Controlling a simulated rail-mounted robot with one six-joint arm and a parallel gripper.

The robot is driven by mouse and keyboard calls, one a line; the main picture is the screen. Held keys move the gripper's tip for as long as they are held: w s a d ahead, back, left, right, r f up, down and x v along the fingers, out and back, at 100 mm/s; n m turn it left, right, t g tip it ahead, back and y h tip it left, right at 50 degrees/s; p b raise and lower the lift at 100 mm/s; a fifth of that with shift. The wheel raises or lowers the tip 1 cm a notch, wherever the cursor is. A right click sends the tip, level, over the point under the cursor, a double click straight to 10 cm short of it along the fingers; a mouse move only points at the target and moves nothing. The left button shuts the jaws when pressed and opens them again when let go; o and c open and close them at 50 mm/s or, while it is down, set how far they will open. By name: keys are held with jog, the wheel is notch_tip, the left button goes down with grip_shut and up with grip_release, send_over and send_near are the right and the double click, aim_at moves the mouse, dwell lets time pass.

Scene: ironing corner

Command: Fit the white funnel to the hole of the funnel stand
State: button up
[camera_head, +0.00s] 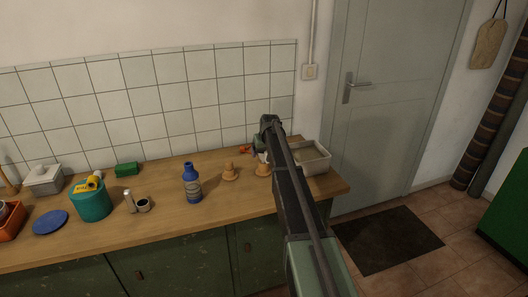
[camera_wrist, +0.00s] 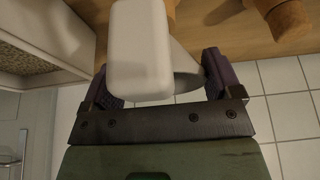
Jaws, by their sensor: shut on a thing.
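The white funnel (camera_wrist: 140,50) is between the purple-padded jaws of my gripper (camera_wrist: 162,78) in the wrist view. It shows a blocky rounded part and a hollow flared part beside it. My gripper is shut on it. In the head view my arm hides most of the gripper and the funnel, at the right end of the worktop. No stand with a clear hole can be made out.
A pale tray (camera_head: 318,164) stands on the wooden worktop (camera_head: 165,207), just right of my arm. A blue bottle (camera_head: 192,184), a teal canister (camera_head: 91,203), a green block (camera_head: 126,169) and a blue disc (camera_head: 50,222) stand farther left. The tiled wall (camera_head: 150,100) closes the back.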

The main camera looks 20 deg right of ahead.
jog(key=shift+f+b, duration=0.75)
jog(key=shift+f, duration=0.1)
jog(key=o, duration=0.7)
jog(key=shift+o, duration=0.2)
jog(key=shift+r, duration=0.1)
jog(key=p+v, duration=1)
jog(key=v, duration=0.1)
